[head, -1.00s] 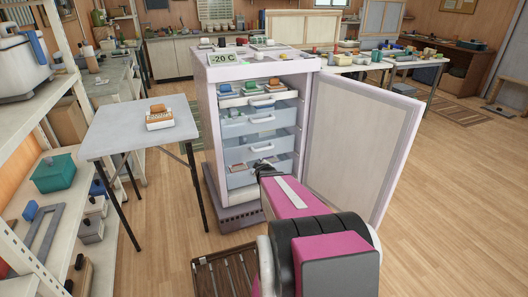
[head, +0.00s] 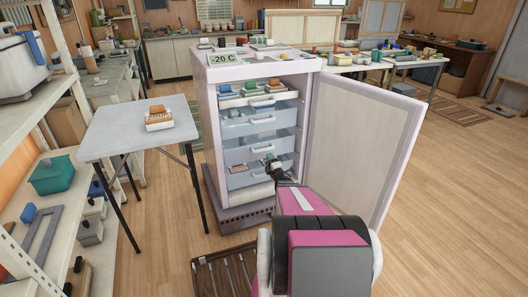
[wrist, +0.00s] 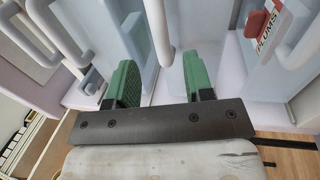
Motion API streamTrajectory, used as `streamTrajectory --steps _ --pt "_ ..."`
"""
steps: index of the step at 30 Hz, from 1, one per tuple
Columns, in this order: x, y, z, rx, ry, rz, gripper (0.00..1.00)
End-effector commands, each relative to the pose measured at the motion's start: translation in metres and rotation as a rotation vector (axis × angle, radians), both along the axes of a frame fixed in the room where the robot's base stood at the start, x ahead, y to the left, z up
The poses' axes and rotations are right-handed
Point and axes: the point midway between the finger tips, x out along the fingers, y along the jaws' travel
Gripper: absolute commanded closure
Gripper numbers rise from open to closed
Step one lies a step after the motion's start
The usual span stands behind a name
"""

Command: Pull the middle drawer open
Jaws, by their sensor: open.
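A white freezer cabinet (head: 209,120) stands open with pale blue, see-through drawers stacked inside, each with a white handle. The middle drawer (head: 236,153) looks closed, its handle (head: 262,148) at its front. My gripper (head: 272,160) is in front of the drawers, just below and right of that handle in the head view. In the wrist view my gripper (wrist: 160,68) is open, with its green fingers apart. A white handle (wrist: 158,30) shows in the gap between them, not gripped. I cannot tell how deep it sits between the fingers.
The freezer door (head: 350,140) is swung open to the right, close to my arm. A grey table (head: 100,146) stands at the left with a small box (head: 159,122). In the wrist view other handles and a PLUMS label (wrist: 265,38) flank the fingers.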

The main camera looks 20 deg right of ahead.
Motion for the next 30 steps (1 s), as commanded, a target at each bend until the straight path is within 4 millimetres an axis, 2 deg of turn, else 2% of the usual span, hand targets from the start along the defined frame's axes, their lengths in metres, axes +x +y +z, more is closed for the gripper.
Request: streamTrajectory --steps 3,12,17,24,25,27,29,30 --pt "0.023 0.000 0.003 0.000 -0.002 0.001 0.53" --pt "0.072 0.002 0.013 0.001 -0.001 0.000 0.53" --pt "0.082 0.002 0.016 0.001 0.000 -0.001 0.53" --pt "0.082 0.002 0.017 0.001 0.000 -0.001 0.53" --pt "0.082 0.002 0.017 0.001 0.000 -0.001 0.59" --pt "0.082 0.002 0.016 0.001 0.000 -0.001 0.82" --pt "0.082 0.002 0.017 0.001 0.000 -0.001 1.00" --pt "0.082 0.002 0.016 0.001 0.000 -0.001 1.00"
